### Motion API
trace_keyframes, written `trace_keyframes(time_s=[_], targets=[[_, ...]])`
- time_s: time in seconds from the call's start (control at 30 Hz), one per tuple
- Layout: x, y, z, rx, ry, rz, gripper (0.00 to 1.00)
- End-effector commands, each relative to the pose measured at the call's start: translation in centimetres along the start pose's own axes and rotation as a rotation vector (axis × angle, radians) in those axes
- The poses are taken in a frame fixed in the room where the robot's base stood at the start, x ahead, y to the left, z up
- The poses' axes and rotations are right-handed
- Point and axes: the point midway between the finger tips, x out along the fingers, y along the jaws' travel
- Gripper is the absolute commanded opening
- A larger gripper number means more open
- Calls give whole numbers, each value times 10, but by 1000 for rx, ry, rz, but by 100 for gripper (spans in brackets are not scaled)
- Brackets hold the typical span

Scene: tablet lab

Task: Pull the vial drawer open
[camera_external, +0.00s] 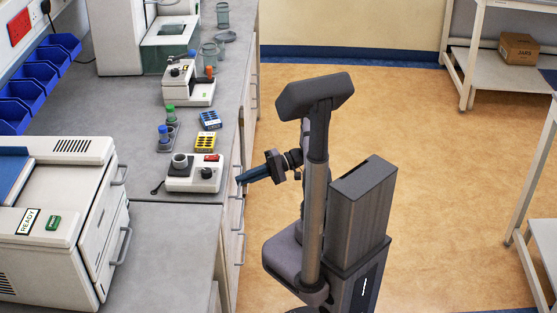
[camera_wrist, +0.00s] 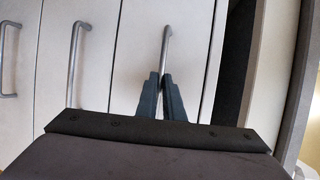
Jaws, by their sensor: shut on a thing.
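My gripper (camera_external: 240,179) reaches the drawer fronts under the grey bench, just below the bench edge. In the wrist view my gripper (camera_wrist: 160,78) is shut on a grey bar handle (camera_wrist: 167,45) on a pale drawer front (camera_wrist: 138,40). The handle's upper part shows above the fingertips; its lower part is hidden behind the fingers. The drawer front looks flush with the front beside it, as far as I can tell. No label on the drawer is visible, and its inside is hidden.
Other handles (camera_wrist: 76,50) sit on neighbouring fronts. On the bench (camera_external: 150,235) stand a white hotplate-like device (camera_external: 190,181), yellow (camera_external: 207,142) and blue (camera_external: 210,119) racks, and a white machine with a READY label (camera_external: 60,240). The tan floor (camera_external: 430,200) right of my body is clear.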

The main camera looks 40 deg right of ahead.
Motion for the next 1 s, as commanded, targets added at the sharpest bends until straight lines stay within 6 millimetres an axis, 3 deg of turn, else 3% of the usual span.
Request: trace_keyframes(time_s=[0.67,0.77,1.0], targets=[[-1,0,0,0,0,0,0],[-10,2,3,0,2,0,0],[-58,12,22,1,7,0,0]])
